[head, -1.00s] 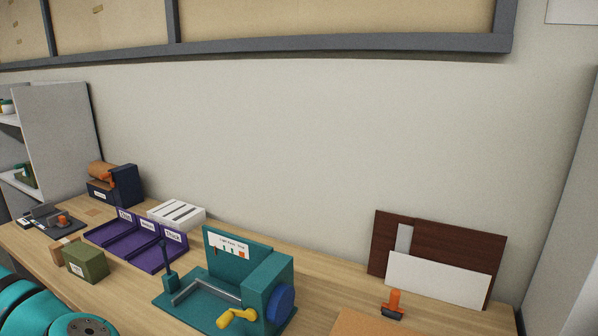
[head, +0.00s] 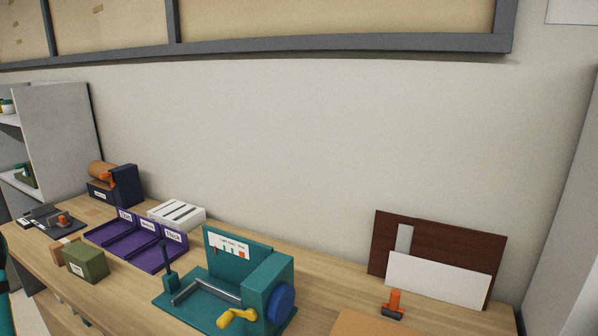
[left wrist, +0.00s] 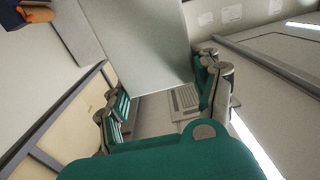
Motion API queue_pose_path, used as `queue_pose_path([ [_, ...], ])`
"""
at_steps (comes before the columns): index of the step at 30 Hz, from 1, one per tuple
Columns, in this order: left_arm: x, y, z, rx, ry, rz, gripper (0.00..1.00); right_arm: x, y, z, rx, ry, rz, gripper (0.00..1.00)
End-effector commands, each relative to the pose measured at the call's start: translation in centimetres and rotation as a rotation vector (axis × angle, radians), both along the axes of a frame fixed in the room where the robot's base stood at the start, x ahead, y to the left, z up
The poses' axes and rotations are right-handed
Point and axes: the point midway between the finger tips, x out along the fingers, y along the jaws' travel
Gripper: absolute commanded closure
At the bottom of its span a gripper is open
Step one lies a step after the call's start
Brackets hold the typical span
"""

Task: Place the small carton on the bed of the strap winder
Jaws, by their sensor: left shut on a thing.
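The teal strap winder (head: 262,285) stands at the front middle of the table in the head view. It has a yellow crank, a blue disc and a low bed (head: 196,302) with nothing on it. An olive-green box (head: 86,261) with a pale label stands to its left; I cannot tell whether it is the small carton. My right gripper is not in view.
A tan block (head: 61,249) stands beside the olive box. A purple tray (head: 140,243) and a white slotted block (head: 176,213) lie behind. Brown and white boards (head: 437,280) lean on the wall at right, with an orange-handled tool (head: 393,304) in front.

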Motion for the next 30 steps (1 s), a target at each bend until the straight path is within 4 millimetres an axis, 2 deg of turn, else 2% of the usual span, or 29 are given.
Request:
queue_pose_path([
  [1, 0.6, -2.2, -1.4, 0.010, 0.008, -0.069, 0.84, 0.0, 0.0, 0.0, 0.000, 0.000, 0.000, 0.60],
  [7, 2.6, -10.4, -7.4, 0.005, 0.010, -0.342, 0.84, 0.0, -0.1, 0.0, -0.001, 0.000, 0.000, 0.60],
  [14, 2.0, -19.9, -14.8, -0.002, 0.008, -0.647, 0.84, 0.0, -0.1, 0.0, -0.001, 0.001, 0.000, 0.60],
  [20, -1.4, -28.7, -21.4, -0.006, 0.009, -0.909, 0.84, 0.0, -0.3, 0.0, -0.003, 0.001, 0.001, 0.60],
  [24, -5.2, -34.6, -25.1, -0.006, 0.008, -1.072, 0.84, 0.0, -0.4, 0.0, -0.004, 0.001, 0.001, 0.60],
  [27, -7.7, -37.7, -26.6, -0.007, 0.003, -1.150, 0.84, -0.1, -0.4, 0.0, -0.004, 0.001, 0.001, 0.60],
  [30, -9.7, -39.9, -27.5, -0.008, 0.000, -1.205, 0.84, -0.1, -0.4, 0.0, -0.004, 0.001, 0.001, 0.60],
])
